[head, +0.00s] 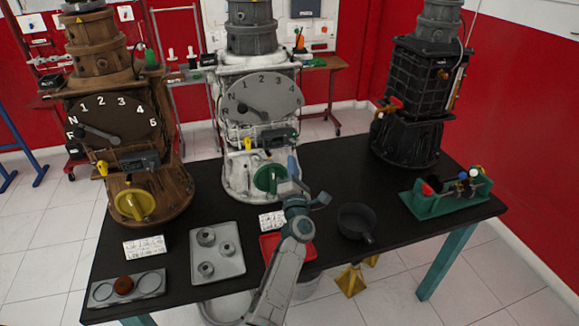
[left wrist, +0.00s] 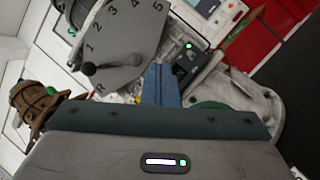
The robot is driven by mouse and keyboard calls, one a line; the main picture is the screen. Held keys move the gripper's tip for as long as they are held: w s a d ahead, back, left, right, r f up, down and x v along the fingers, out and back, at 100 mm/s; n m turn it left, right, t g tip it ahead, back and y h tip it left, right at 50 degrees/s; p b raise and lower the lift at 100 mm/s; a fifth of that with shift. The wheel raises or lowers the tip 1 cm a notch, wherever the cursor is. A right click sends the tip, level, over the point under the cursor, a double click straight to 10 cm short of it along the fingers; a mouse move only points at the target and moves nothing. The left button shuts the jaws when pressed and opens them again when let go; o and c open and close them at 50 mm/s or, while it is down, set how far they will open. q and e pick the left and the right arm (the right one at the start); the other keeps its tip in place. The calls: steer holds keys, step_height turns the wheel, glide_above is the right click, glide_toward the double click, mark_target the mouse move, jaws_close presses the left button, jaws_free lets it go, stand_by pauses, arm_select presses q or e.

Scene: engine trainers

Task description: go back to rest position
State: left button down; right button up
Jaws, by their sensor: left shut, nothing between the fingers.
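My left arm (head: 283,275) comes up from the bottom of the head view. Its left gripper (head: 293,166) points at the white engine trainer (head: 240,175), with the blue fingers shut and empty in front of its lower part, near the green wheel (head: 270,178). In the left wrist view the shut fingers (left wrist: 160,84) stand up in the middle, with the trainer's grey numbered dial (left wrist: 115,45) to their upper left. I cannot tell whether the fingers touch the trainer. My right gripper is not in view.
The black table (head: 340,175) also holds a brown trainer (head: 165,170) at left and a black trainer (head: 405,140) at right. A grey tray (head: 232,264), a red tray (head: 270,243), a dark pan (head: 355,220) and a green rack (head: 440,203) are around the front.

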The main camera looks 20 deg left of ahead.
arm_select(q)
steer(key=s+d+f+m+g+h, duration=0.1)
steer(key=s+f+m+g+h, duration=0.45)
steer(key=s+m, duration=0.55)
steer(key=s+f+m+g+h, duration=0.3)
steer(key=s+f+m+h, duration=0.3)
steer(key=s+f+m, duration=0.45)
steer(key=s+a+m+g+y, duration=0.2)
steer(key=s+a+m+g, duration=0.2)
steer(key=s, duration=0.9)
steer(key=s+a+m+g+y, duration=0.3)
steer(key=s+a+m+g, duration=0.15)
steer(key=s, duration=0.75)
step_height(320, 180, down, 29)
steer(key=w+a+n+g+b, duration=0.1)
steer(key=a, duration=0.1)
steer(key=s+a+f+g+b, duration=0.1)
steer(key=s+f, duration=1.8)
steer(key=f, duration=0.3)
steer(key=shift+s+f, duration=0.15)
steer(key=shift+f, duration=0.1)
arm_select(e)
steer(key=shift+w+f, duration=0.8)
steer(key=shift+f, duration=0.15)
